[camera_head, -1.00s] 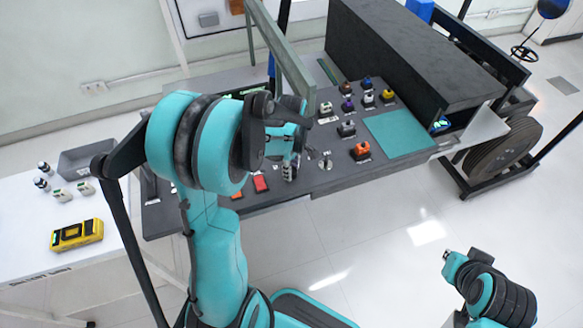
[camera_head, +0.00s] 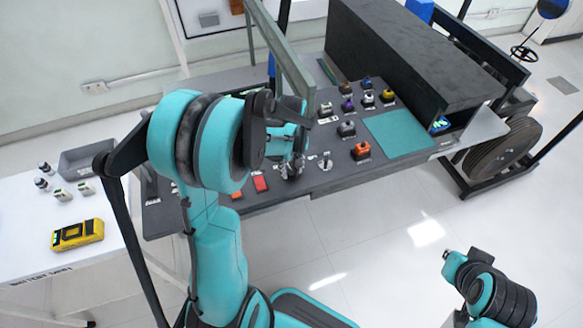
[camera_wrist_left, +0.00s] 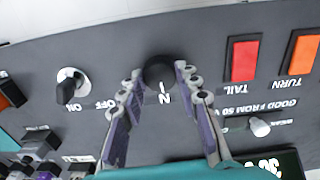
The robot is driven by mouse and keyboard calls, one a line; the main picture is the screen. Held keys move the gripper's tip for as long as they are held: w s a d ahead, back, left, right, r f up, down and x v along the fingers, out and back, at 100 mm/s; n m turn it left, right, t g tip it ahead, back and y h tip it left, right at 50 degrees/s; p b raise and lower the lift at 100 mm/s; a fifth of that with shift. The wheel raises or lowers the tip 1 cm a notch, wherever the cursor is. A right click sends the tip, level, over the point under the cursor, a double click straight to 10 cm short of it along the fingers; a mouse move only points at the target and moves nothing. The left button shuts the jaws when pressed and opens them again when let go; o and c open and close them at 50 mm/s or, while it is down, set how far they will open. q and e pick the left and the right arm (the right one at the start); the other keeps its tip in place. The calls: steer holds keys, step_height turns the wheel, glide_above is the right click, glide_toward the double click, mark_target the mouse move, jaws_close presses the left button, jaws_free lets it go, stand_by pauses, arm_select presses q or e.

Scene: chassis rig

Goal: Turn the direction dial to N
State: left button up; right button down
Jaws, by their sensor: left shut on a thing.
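The direction dial is a round black knob (camera_wrist_left: 159,70) on the dark panel in the left wrist view. A white letter N is printed just below it in that view. My left gripper (camera_wrist_left: 158,73) has its two fingertips on either side of the knob, closed on it.
A toggle switch (camera_wrist_left: 70,85) and red TAIL button (camera_wrist_left: 242,60) flank the dial. An orange TURN button (camera_wrist_left: 301,52) and another small lever (camera_wrist_left: 259,127) are close by. A white table with a yellow device (camera_head: 77,234) stands at left.

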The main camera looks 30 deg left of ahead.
mark_target(292, 171)
arm_select(q)
steer(key=shift+m, duration=0.5)
steer(key=o, duration=1.2)
step_height(292, 171, up, 12)
